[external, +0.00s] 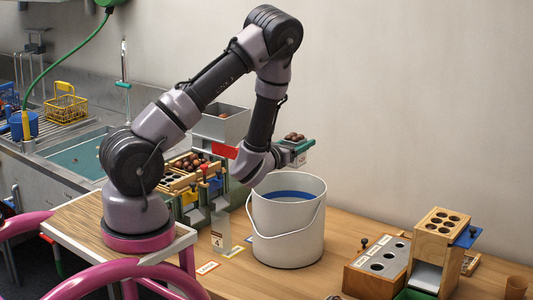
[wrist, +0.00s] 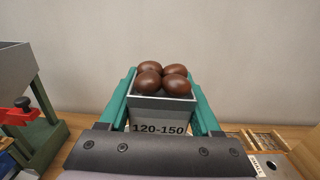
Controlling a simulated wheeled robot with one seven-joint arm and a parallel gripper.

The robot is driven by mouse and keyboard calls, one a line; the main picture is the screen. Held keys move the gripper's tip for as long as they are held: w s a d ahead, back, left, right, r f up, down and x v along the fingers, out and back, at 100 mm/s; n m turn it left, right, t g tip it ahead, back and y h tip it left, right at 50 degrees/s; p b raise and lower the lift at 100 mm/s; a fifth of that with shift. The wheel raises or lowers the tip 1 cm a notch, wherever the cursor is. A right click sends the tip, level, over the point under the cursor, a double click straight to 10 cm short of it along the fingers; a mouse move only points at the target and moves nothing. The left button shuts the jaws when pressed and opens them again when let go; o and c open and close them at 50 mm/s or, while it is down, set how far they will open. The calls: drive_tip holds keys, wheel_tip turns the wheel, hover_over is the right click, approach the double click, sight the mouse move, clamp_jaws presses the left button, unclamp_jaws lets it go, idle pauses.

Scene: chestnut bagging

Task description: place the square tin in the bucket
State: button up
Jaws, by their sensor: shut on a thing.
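The square tin (wrist: 160,104) is grey, carries the label "120-150" and is filled with several brown chestnuts (wrist: 162,77). My gripper (wrist: 161,92), with green fingers on either side of the tin, is shut on it. The tin looks upright. In the external view my gripper (external: 297,146) holds the tin (external: 301,158) above the far rim of the bucket, or a little behind it; which of the two I cannot tell. The bucket (external: 288,240) is white with a wire handle, stands upright on the table, and something blue shows inside. Its floor is hidden.
A wooden sorter with chestnuts (external: 187,163) and a grey hopper (external: 222,127) stand left of the bucket. A block with holes (external: 377,263) and a wooden stand (external: 437,240) are at the right. The wooden table (external: 345,225) is clear just right of the bucket.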

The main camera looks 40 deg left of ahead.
drive_tip(key=s+d, duration=0.4)
drive_tip(key=d, duration=0.5)
drive_tip(key=s+d, duration=0.3)
drive_tip(key=d, duration=0.6)
drive_tip(key=f, duration=2.7)
drive_tip(key=shift+s+d+f, duration=0.1)
drive_tip(key=shift+s+f, duration=0.1)
drive_tip(key=shift+f, duration=0.2)
drive_tip(key=shift+f, duration=0.2)
drive_tip(key=o, duration=1.5)
drive_tip(key=shift+r, duration=0.15)
drive_tip(key=s, duration=1.1)
drive_tip(key=shift+o, duration=0.3)
drive_tip(key=shift+s, duration=0.5)
